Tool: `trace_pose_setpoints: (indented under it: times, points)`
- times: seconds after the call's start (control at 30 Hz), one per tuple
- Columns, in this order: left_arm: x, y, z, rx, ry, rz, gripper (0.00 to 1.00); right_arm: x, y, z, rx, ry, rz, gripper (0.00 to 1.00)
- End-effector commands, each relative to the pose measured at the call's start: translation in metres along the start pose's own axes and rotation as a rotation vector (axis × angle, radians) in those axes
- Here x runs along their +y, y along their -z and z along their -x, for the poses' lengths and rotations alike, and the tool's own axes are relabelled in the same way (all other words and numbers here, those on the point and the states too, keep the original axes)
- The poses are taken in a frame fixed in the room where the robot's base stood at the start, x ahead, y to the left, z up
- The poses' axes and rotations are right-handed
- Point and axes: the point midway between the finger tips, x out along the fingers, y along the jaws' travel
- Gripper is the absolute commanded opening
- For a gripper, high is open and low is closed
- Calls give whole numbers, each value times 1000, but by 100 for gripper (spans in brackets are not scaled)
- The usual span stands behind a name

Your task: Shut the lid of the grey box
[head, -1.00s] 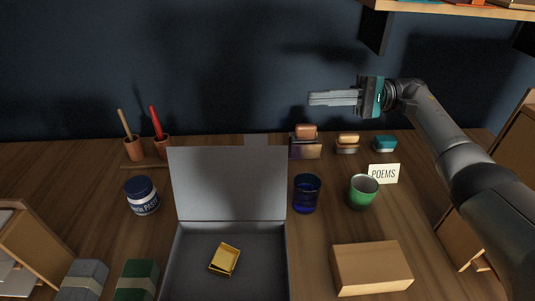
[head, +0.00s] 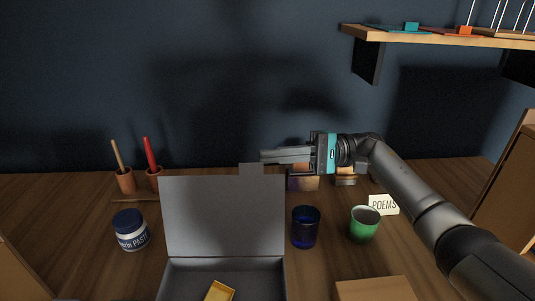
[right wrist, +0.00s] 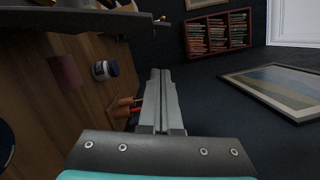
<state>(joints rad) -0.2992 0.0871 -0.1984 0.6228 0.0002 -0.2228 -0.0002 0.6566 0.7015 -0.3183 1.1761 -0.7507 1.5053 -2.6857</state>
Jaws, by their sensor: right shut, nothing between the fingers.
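The grey box (head: 176,277) stands on the table with its lid (head: 222,218) raised upright at the back. A small tab (head: 250,170) sticks up from the lid's top edge. A gold item (head: 219,291) lies inside the box. My right gripper (head: 264,157) is shut and empty. It points left, near the tab at the lid's upper right corner; whether it touches the lid or is behind it I cannot tell. The right wrist view shows its shut fingers (right wrist: 160,78), with a dark flat edge at the top left that may be the lid. My left gripper is not in view.
A blue glass (head: 305,227) and a green cup (head: 364,223) stand right of the box. A paste jar (head: 131,231) stands left. Pots with red and tan sticks (head: 152,172) are behind. A cardboard-coloured box (head: 375,290) is at front right. A wall shelf (head: 440,40) hangs above right.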

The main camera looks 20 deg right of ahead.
Motion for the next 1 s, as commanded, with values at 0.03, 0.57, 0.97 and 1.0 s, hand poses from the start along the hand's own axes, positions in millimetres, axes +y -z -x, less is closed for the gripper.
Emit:
trace_pose_setpoints:
  times: [0.03,0.57,0.97,1.0]
  points:
    - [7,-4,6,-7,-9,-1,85,-2,-2,-12,-4,-1,-1,0]
    - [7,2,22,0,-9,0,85,0,-38,-24,1,0,-2,0]
    - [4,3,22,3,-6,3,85,0,-39,-24,1,0,-1,0]
    - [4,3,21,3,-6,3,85,0,-39,-24,1,0,-1,0]
